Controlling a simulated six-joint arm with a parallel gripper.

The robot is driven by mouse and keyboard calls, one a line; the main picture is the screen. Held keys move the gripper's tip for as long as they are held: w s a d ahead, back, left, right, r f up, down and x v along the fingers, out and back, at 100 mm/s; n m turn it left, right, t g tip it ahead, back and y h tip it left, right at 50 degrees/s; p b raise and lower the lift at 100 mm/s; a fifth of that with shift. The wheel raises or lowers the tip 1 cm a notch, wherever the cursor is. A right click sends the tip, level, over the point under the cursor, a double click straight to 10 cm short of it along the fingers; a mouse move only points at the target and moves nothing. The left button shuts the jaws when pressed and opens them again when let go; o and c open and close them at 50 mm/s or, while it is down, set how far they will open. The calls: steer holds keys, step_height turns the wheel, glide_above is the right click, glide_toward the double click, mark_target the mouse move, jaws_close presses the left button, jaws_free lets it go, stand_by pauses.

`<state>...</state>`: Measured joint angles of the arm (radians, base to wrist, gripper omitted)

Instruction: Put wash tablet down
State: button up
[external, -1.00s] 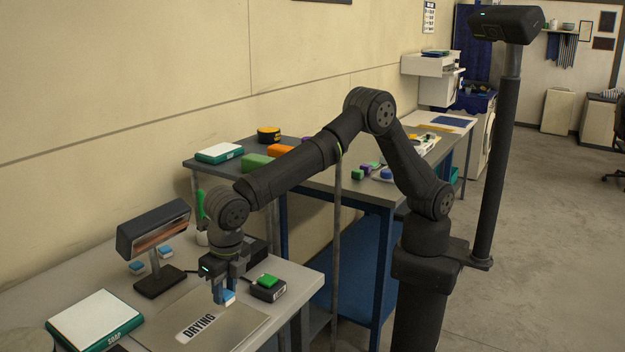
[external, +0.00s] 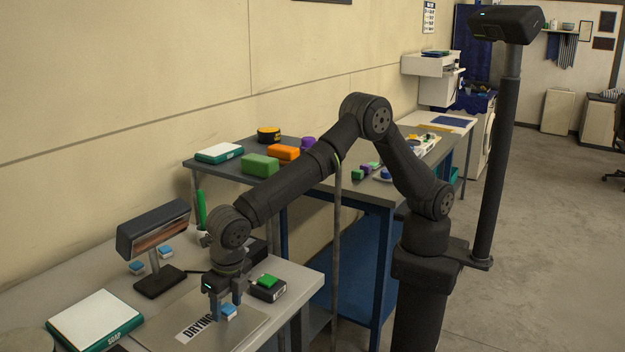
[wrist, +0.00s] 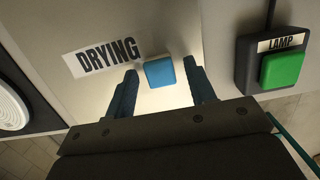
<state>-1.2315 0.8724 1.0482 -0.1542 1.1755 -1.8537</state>
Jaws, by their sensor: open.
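The wash tablet (external: 229,312), a small blue and white block, rests on the drying plate (external: 165,322) beside its "DRYING" label. In the wrist view my gripper (wrist: 160,84) is open, with a gap on each side of the tablet. The tablet's underside is hidden.
A lamp box with a green button (external: 268,281) stands just right of the plate. A heat lamp (external: 155,240) and two similar blue and white blocks (external: 151,260) are behind it. A soap box (external: 95,322) lies to the left.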

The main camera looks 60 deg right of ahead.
steer(key=shift+r, duration=0.1)
step_height(320, 180, up, 11)
steer(key=s, duration=0.1)
steer(key=shift+s, duration=0.3)
steer(key=shift+o, duration=0.5)
steer(key=shift+s+r, duration=0.1)
steer(key=shift+r, duration=0.45)
